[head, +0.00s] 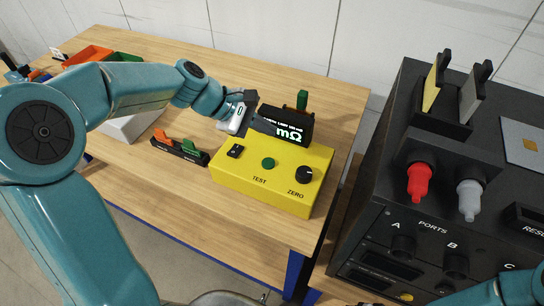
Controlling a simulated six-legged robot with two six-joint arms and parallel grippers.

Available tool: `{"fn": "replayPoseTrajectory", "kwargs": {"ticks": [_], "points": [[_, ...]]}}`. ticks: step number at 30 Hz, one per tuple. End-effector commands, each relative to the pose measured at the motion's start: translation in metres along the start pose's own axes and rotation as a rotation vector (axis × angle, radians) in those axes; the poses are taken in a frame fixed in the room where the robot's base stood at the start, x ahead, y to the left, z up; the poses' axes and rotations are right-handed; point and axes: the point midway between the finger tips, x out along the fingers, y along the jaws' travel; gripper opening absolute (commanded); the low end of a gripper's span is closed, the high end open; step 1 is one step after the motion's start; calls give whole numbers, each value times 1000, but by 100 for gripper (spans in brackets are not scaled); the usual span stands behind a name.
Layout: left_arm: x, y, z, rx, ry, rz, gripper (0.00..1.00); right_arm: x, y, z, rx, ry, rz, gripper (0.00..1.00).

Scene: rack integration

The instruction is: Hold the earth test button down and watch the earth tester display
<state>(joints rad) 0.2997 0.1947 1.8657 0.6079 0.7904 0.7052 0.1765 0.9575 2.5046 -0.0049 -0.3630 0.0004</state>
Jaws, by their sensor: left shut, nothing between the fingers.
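The earth tester (240,181) is a yellow box on the wooden bench. Its green test button (268,163) is uncovered, with TEST printed below it. A black ZERO knob (304,174) sits to the right and a small black switch (235,151) to the left. The dark display (290,133) stands at the back of the box and shows "mΩ" in white; its left part is hidden, and I read no value. My left gripper (248,102) is shut and empty, behind and above the box beside the display, apart from the button. My right gripper is out of view.
A black holder (182,151) with orange and green pieces lies left of the tester. Orange (88,56) and green (122,57) bins stand at the back left. A black rack (400,150) with red (419,180) and grey (469,198) plugs stands at right.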

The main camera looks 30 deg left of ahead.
Motion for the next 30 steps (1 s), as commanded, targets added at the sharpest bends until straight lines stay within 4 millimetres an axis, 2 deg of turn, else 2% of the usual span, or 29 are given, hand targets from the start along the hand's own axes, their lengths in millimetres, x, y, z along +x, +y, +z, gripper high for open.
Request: {"fn": "replayPoseTrajectory", "kwargs": {"ticks": [14, 20, 30], "points": [[2, -6, -2, 0, 0, 0, 0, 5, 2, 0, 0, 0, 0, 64], [17, -15, -13, -1, 0, 0, 0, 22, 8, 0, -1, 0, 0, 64], [52, -39, -38, 0, 0, 0, 0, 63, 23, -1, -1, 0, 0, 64]]}}
